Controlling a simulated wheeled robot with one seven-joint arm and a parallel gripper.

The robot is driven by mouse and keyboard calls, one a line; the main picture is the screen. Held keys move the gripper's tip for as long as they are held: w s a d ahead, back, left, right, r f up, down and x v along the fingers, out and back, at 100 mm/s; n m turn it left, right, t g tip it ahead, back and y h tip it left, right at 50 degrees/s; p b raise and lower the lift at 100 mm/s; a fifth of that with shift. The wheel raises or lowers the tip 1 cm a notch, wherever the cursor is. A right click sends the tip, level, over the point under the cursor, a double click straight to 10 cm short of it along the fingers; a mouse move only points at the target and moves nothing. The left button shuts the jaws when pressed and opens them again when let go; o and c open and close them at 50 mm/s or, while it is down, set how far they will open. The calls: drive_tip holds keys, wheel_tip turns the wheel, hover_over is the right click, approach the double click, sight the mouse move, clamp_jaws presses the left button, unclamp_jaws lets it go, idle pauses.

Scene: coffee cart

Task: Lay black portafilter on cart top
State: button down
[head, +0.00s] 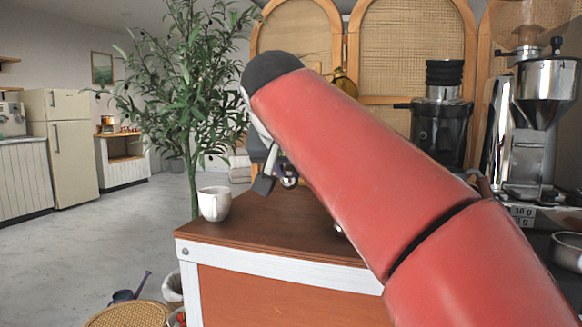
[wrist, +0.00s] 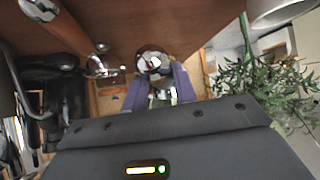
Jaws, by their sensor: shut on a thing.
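My gripper (head: 274,180) hangs above the left part of the brown cart top (head: 262,226), to the right of a white mug. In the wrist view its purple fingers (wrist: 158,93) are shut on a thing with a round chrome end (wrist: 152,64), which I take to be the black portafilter. In the head view only a small dark and shiny bit of it (head: 289,181) shows by the fingers; my arm and gripper hide the rest. I cannot tell whether it touches the cart top.
The white mug (head: 214,204) stands near the cart's left front corner. A black grinder (head: 440,125) and a chrome grinder (head: 543,100) stand at the right. A leafy plant (head: 190,80) rises behind the cart. Some wood shows free around the mug.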

sight(291, 226)
drive_tip(key=shift+f+b, duration=2.55)
drive_tip(key=shift+f, duration=0.55)
drive_tip(key=shift+s+f+b, duration=0.15)
drive_tip(key=shift+f+b, duration=0.15)
drive_tip(key=c, duration=1.3)
unclamp_jaws()
drive_tip(key=shift+o, duration=1.3)
drive_tip(key=shift+f, duration=0.15)
drive_tip(key=p+v, duration=0.1)
drive_tip(key=v, duration=0.7)
